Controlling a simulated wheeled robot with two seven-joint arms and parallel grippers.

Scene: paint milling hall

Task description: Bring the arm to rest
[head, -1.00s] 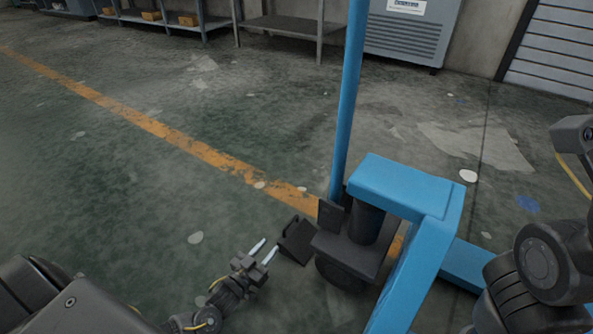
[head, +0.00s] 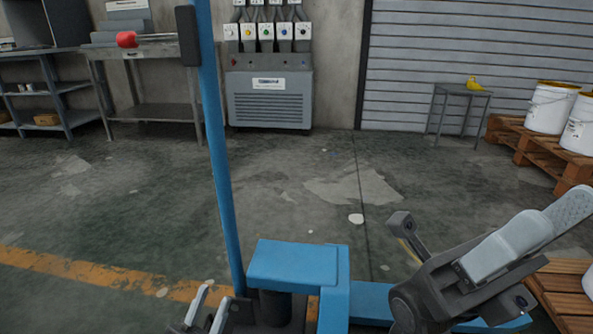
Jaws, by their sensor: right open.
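My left gripper (head: 209,309) is low in the head view, left of the blue wheeled truck's base. Its two light fingers stand apart with nothing visible between them, and its lower part is cut off by the frame edge. My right gripper (head: 543,228) is raised close to the camera at the right, fingers pointing up and right. Its light fingers are open and I see nothing held in them. A dark arm part of mine stands beside it.
The blue truck (head: 298,265) with its tall post (head: 218,150) stands close in front. Pallets (head: 530,146) with white buckets (head: 551,107) are at the right. A small table (head: 460,93) holds a yellow object (head: 474,84).

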